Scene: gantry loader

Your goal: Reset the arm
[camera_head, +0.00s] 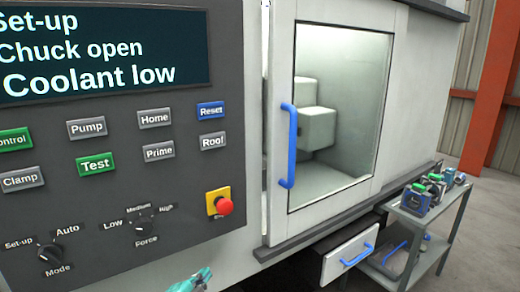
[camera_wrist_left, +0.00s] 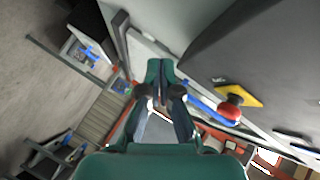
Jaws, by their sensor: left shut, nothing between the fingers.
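My left gripper (camera_head: 200,278) shows only as a small teal tip at the bottom edge of the head view, below the control panel (camera_head: 120,225). In the left wrist view its two fingers (camera_wrist_left: 160,72) are together, with nothing between them. The blue Reset button (camera_head: 211,110) is at the panel's upper right, well above the gripper. The screen (camera_head: 95,55) reads "Set-up", "Chuck open" and "Coolant low". My right gripper is in neither view.
A red stop button (camera_head: 223,206) on a yellow plate sits at the panel's lower right. The machine door (camera_head: 280,70) has a blue handle (camera_head: 288,145) and looks shut. An open drawer (camera_head: 345,258) and a loaded cart (camera_head: 415,215) stand at the right.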

